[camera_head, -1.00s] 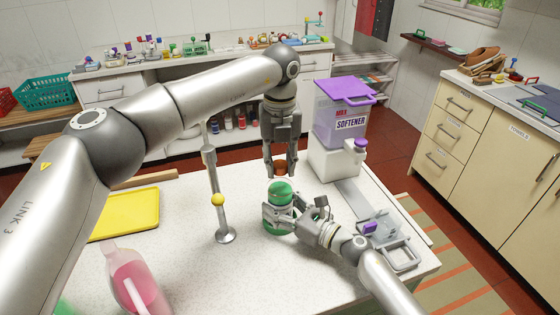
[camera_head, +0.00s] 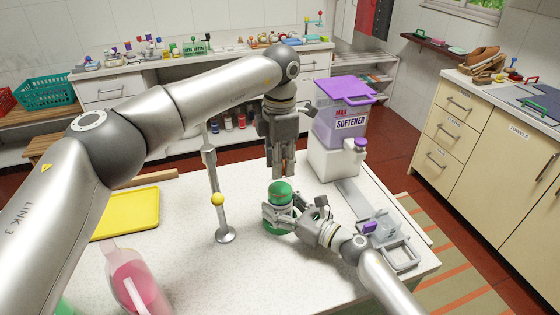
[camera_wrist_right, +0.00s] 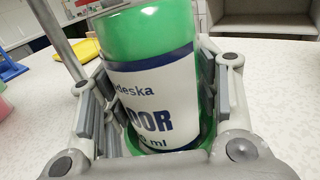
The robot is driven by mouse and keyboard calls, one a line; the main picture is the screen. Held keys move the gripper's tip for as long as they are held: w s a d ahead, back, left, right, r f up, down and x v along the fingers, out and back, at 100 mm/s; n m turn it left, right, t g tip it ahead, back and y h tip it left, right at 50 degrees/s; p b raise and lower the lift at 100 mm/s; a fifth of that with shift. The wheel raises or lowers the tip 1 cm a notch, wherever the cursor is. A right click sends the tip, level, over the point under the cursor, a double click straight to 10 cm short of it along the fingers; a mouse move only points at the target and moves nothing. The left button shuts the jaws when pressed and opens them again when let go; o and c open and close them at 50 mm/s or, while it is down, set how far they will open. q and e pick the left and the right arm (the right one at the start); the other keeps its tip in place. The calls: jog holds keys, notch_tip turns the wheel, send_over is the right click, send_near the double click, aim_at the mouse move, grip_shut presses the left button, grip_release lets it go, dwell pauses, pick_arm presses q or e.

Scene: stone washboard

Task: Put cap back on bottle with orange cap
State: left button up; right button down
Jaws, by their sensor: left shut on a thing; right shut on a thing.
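The green bottle (camera_head: 280,190) stands upright on the pale worktop, with its white label facing the right wrist view (camera_wrist_right: 155,95). My right gripper (camera_head: 279,213) is shut on the bottle, its fingers on either side of the body. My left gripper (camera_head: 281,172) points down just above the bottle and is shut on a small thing. That thing is mostly hidden by the fingers; a little orange-brown shows there, which looks like the orange cap. I cannot tell whether it touches the bottle. The bottle's top is out of the right wrist view.
A softener dispenser (camera_head: 341,127) with a purple lid stands behind on the right. A yellow tray (camera_head: 130,213) and a pink bottle (camera_head: 135,280) are at the left. The front middle is clear.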

pick_arm(q)
jog(key=o, duration=1.2)
notch_tip(320, 180, up, 12)
pick_arm(e)
jog(key=shift+c, duration=2.1)
grip_release()
jog(key=v, duration=1.2)
